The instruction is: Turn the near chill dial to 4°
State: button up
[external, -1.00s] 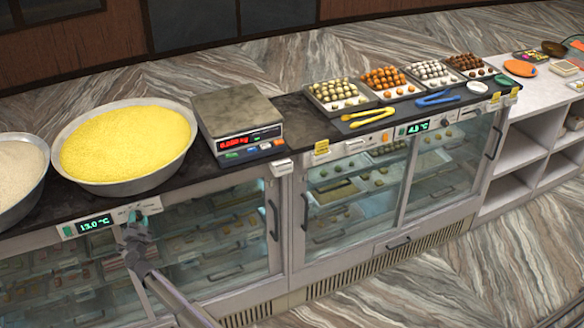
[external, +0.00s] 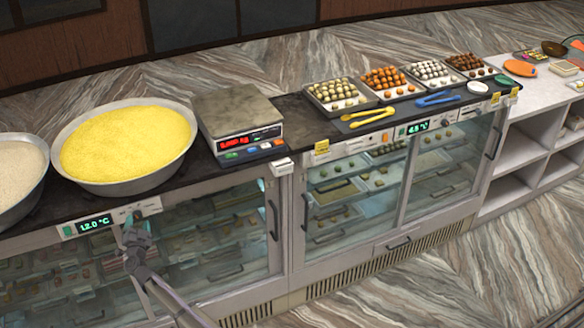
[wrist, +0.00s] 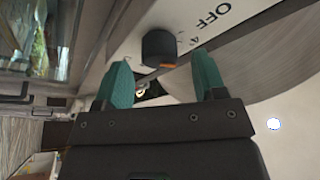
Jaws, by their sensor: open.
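The near chill dial (wrist: 158,47) is a dark round knob on the pale control panel of the near display case. An orange mark shows on its lower edge in the wrist view, and "OFF" and a "4" marking are printed to its right. My gripper (wrist: 161,62) is open, with its teal fingers apart. The knob is just beyond the fingertips, between their lines, and appears free of both. In the external view my gripper (external: 138,226) is just in front of the panel and partly hides the dial. The near display (external: 95,224) reads 12.0 °C.
A bowl of yellow sweets (external: 125,145) and a scale (external: 238,125) stand on the dark counter above the panel. The far case has its own display (external: 418,127), reading about 4.8 °C. Glass doors (external: 215,240) lie below the panel.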

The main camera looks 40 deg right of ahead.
jog(key=b+v, duration=0.2)
jog(key=v, duration=0.7)
jog(key=shift+w, duration=0.15)
